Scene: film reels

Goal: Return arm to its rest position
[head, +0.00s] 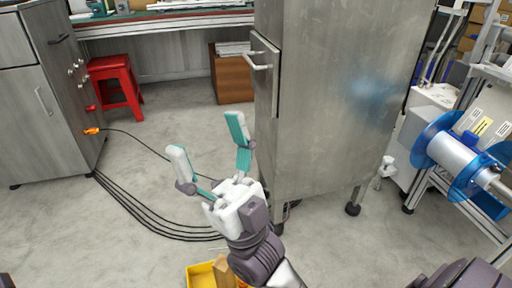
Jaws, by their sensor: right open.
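My right gripper (211,140) is in the middle of the head view, its arm coming in from the bottom. Its two fingers with teal pads are spread wide and nothing is between them. It appears in front of the lower left side of a tall grey metal cabinet (335,90); I cannot tell whether they touch. My left gripper is not in view. A blue film reel (440,140) with a pale core is on a stand at the right, apart from the gripper.
Black cables (135,212) run over the concrete floor. A yellow bin (200,275) is at the bottom, partly hidden by my arm. A red stool (115,75), a brown box (230,80) and a grey cabinet (30,110) stand farther back. Floor at the left front is clear.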

